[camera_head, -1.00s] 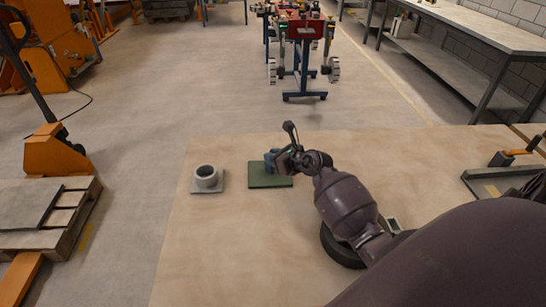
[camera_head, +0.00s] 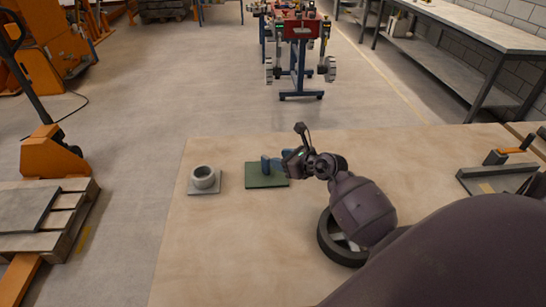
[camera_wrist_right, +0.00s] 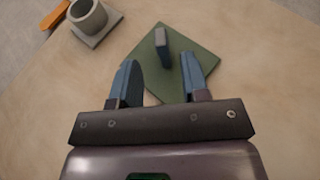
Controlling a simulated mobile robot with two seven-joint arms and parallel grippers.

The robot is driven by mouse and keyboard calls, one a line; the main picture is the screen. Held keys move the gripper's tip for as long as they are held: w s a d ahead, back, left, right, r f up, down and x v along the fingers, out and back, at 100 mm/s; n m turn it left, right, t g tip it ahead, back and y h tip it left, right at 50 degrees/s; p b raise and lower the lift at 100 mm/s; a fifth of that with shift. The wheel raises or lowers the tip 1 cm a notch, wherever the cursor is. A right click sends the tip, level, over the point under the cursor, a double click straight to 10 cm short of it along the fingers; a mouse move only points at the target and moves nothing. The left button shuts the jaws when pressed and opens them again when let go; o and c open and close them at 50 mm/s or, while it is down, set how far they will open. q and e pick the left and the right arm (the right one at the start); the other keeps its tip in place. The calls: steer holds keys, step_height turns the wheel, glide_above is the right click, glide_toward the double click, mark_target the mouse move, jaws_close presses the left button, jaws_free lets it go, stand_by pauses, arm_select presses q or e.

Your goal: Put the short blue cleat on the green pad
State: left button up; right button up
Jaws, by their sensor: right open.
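The short blue cleat (camera_head: 265,164) stands upright on the green pad (camera_head: 262,182) in the head view. In the right wrist view the cleat (camera_wrist_right: 162,46) stands on the green pad (camera_wrist_right: 196,60), just beyond the fingertips and apart from them. My right gripper (camera_wrist_right: 166,72) has its two blue fingers spread with nothing between them. In the head view the right gripper (camera_head: 282,162) is at the right side of the cleat, over the pad's edge. My left gripper is not in view.
A grey cup-like ring on a square base (camera_head: 204,178) stands left of the pad. A dark wheel (camera_head: 342,240) lies partly under my right arm. A grey tray (camera_head: 495,178) is at the far right. The table's front left area is bare.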

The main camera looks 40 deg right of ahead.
steer(key=v, duration=0.6)
steer(key=shift+s, duration=0.25)
stand_by(0.3)
